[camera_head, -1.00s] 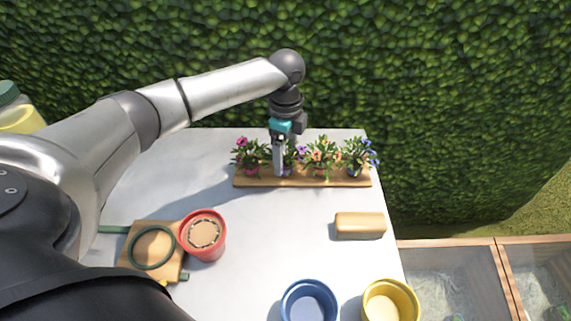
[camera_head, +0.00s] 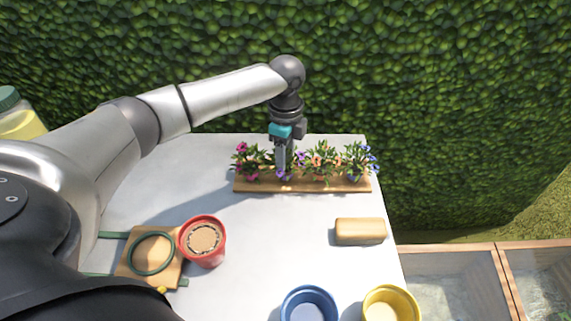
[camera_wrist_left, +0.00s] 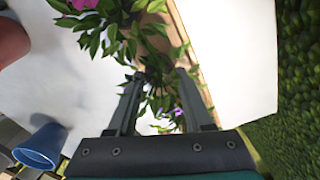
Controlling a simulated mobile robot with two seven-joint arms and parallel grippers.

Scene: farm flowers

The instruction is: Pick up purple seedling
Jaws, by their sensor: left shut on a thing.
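The purple seedling (camera_head: 283,175) is in the row of flowers on the wooden board (camera_head: 330,186), second from the left. My left gripper (camera_head: 281,167) points down over it and is shut on it, partly hiding it. In the left wrist view its green leaves and small purple blooms (camera_wrist_left: 177,111) show between the two fingers of the gripper (camera_wrist_left: 160,75). I cannot tell whether its base is clear of the board. My right gripper is not in view.
A pink seedling (camera_head: 247,160) stands to the left, with orange (camera_head: 321,158) and blue (camera_head: 359,160) ones to the right. A red pot (camera_head: 203,242), a tan block (camera_head: 360,231), a blue pot (camera_head: 308,304) and a yellow pot (camera_head: 390,303) stand nearer. The middle table is clear.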

